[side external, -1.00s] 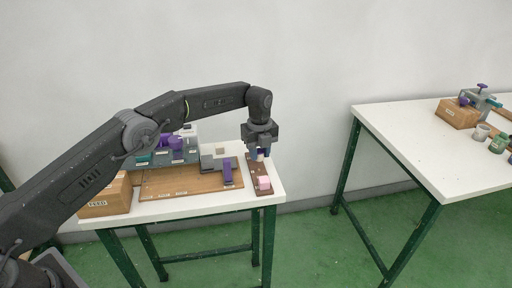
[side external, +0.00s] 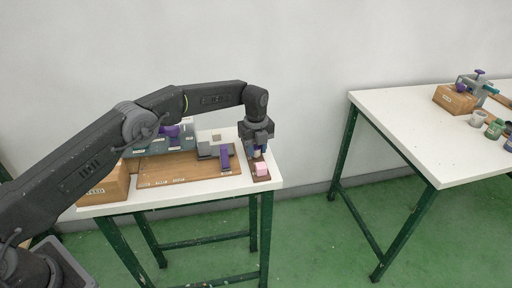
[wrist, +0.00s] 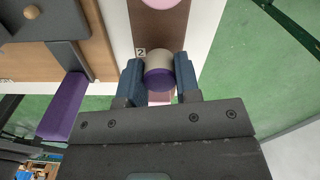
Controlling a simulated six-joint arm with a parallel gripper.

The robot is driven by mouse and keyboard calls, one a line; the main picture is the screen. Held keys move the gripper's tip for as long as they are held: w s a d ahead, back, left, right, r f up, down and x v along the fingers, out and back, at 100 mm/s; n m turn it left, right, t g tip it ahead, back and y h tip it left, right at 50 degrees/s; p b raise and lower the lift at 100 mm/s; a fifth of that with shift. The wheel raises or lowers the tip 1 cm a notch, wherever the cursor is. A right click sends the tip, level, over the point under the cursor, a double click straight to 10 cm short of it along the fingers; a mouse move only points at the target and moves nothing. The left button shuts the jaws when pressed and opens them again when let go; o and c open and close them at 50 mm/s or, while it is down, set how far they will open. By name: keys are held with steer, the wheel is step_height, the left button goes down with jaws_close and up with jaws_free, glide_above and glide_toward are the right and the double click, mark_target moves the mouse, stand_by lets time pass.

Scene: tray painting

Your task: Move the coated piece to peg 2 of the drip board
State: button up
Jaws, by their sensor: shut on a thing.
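My gripper (wrist: 159,78) is shut on a short round piece (wrist: 160,77), with its blue fingers on either side. The piece has a beige end and a purple band on the side nearer the wrist. The side view shows my gripper (side external: 258,153) low over the brown drip board (side external: 261,178) at the table's right end. In the wrist view the label "2" shows on the drip board (wrist: 165,28), just beside the left finger. The peg there and any contact with the board are hidden. A pink piece (side external: 262,169) stands on the board's front part; one pink round piece (wrist: 157,2) shows at the wrist view's top edge.
A wooden board (side external: 180,177) with a purple block (side external: 225,157) lies left of the drip board. A wooden feed box (side external: 106,187) stands at the table's left. Another white table (side external: 420,140) stands to the right, with several small pots.

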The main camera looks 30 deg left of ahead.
steer(key=shift+f, duration=0.5)
stand_by(0.8)
steer(key=o, duration=1)
steer(key=shift+c, duration=0.2)
steer(key=c, duration=0.3)
steer(key=shift+r, duration=0.1)
steer(key=shift+r, duration=2.9)
